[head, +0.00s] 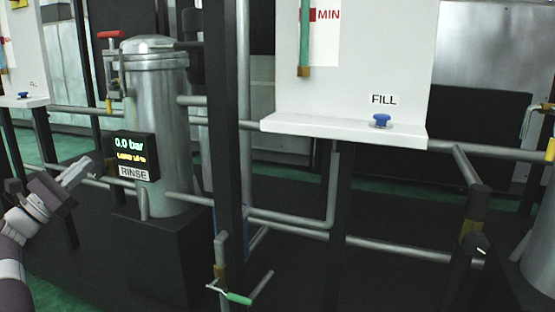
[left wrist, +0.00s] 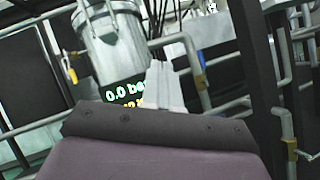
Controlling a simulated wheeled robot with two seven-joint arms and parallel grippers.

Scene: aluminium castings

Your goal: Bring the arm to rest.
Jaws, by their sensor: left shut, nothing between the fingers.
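My left gripper (head: 80,172) comes in from the left edge in the head view, in front of the rinse unit and left of its display. Its fingers are together and hold nothing. In the left wrist view the gripper (left wrist: 166,88) shows its pale fingers closed, pointing towards the pipes and the display. My right gripper is not in view.
A steel canister (head: 157,120) stands on a dark block, with a display (head: 133,146) reading 0.0 bar above a RINSE label. A white panel (head: 400,50) has a blue FILL knob (head: 381,120). Dark posts, grey pipes and a green-handled valve (head: 238,298) crowd the front.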

